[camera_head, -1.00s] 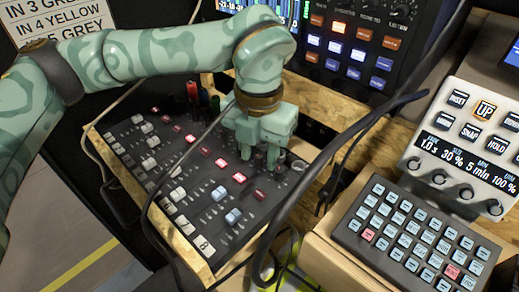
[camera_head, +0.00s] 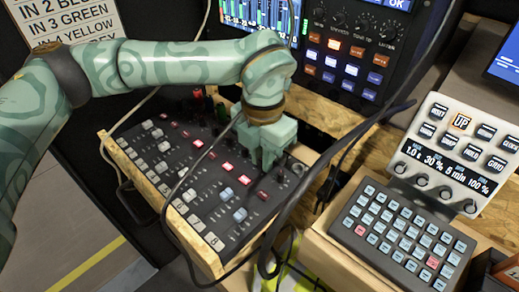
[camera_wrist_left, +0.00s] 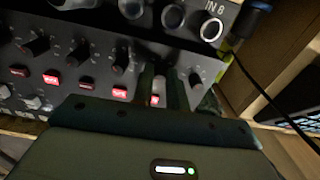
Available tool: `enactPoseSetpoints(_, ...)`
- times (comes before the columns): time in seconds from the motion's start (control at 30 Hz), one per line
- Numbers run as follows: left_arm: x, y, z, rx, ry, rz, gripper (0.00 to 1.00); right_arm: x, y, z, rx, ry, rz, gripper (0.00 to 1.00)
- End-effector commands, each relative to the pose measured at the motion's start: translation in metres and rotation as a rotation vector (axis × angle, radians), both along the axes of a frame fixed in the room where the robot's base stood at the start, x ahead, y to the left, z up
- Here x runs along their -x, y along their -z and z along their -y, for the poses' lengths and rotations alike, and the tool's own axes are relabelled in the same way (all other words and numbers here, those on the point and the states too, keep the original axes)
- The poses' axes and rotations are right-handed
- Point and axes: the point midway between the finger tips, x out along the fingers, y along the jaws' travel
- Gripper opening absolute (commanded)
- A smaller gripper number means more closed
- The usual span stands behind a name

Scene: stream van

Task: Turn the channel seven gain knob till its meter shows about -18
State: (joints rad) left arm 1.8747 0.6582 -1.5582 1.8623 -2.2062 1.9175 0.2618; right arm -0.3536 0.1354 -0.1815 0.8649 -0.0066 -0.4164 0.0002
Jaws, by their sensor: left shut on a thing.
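The mixer (camera_head: 137,202) is a dark panel in a wooden frame, with rows of knobs, lit red buttons and pale caps. My left gripper (camera_head: 270,166) reaches down onto its upper right part. In the left wrist view its fingers (camera_wrist_left: 165,92) are closed around a knob in the row, which they mostly hide. One knob (camera_wrist_left: 195,78) stands to the right of the fingers, and others, such as a black knob (camera_wrist_left: 122,60), to the left. The socket at top right reads IN 8. The screen (camera_head: 262,16) shows blue level bars; its figures are too small to read. My right gripper is not in view.
A black cable loops close to the right of my left gripper. A keypad (camera_head: 352,240) and a white control box (camera_head: 428,150) stand to the right. Cables (camera_wrist_left: 248,25) also hang at the mixer's right edge in the left wrist view.

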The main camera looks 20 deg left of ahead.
Motion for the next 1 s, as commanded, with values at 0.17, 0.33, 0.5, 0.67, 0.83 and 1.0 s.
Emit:
enactPoseSetpoints(0.17,0.001,-0.01,0.0,-0.002,0.164,0.007,0.0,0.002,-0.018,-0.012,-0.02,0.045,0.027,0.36)
enactPoseSetpoints(0.33,0.001,-0.009,0.0,-0.002,0.325,0.005,0.0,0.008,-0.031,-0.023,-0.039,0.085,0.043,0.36)
enactPoseSetpoints(0.5,0.001,-0.008,0.001,-0.002,0.487,0.006,0.0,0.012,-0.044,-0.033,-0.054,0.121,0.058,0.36)
enactPoseSetpoints(0.67,0.001,-0.008,0.001,-0.003,0.637,0.004,0.0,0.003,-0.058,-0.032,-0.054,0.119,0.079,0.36)
enactPoseSetpoints(0.83,0.001,-0.006,0.001,-0.002,0.786,0.003,0.0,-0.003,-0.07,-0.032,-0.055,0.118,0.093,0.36)
enactPoseSetpoints(1.0,0.001,-0.005,0.001,-0.001,0.909,0.003,0.0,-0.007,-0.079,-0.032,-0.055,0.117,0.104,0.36)
